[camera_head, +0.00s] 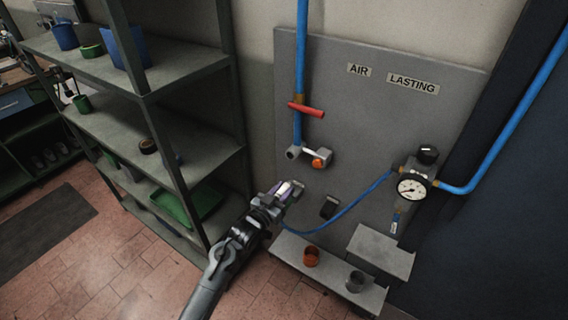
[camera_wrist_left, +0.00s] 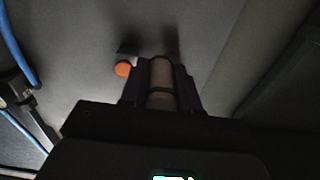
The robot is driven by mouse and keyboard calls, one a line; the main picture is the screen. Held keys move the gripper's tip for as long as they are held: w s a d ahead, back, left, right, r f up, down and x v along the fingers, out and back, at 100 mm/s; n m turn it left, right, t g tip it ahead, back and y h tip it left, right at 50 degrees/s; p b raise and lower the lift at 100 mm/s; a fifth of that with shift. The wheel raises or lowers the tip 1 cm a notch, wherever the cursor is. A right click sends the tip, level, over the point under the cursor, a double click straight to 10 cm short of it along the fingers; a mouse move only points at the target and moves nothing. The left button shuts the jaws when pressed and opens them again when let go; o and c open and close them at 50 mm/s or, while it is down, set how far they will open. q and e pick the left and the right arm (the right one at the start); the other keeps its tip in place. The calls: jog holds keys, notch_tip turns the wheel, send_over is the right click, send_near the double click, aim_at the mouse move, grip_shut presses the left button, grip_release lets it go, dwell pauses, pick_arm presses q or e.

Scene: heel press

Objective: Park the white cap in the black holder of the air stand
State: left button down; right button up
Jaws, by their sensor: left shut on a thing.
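My left gripper (camera_head: 287,190) is shut on a pale cylindrical piece (camera_head: 284,187), which looks like the white cap. In the left wrist view, the fingers (camera_wrist_left: 160,88) close around this pale cylinder (camera_wrist_left: 160,75), which has a dark band. The black holder (camera_head: 331,206) is on the air stand's grey panel (camera_head: 370,130), to the right of the gripper and a little lower. The gripper and the holder are apart in the head view. The holder's inside cannot be made out. My right gripper is not in view.
An orange-ended outlet (camera_head: 319,158) sits under a red-handled valve (camera_head: 306,109); its orange end also shows in the left wrist view (camera_wrist_left: 123,69). A blue hose (camera_head: 350,212) droops below the holder. A ledge (camera_head: 331,272) holds two cups. Steel shelving (camera_head: 190,85) stands left.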

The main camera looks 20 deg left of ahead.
pick_arm(q)
jog(key=s+d+f+b, duration=0.1)
jog(key=d+f+b, duration=0.4)
jog(key=f, duration=0.4)
jog(key=s+d+f+b, duration=0.1)
jog(key=d+f+b, duration=0.5)
jog(key=f, duration=0.3)
jog(key=shift+s, duration=0.35)
dwell(0.7)
jog(key=shift+w, duration=0.2)
jog(key=shift+b+x, duration=2.05)
jog(key=shift+x, duration=0.15)
jog(key=shift+p, duration=0.3)
dwell(1.0)
jog(key=shift+b+x, duration=1.4)
jog(key=shift+x, duration=0.05)
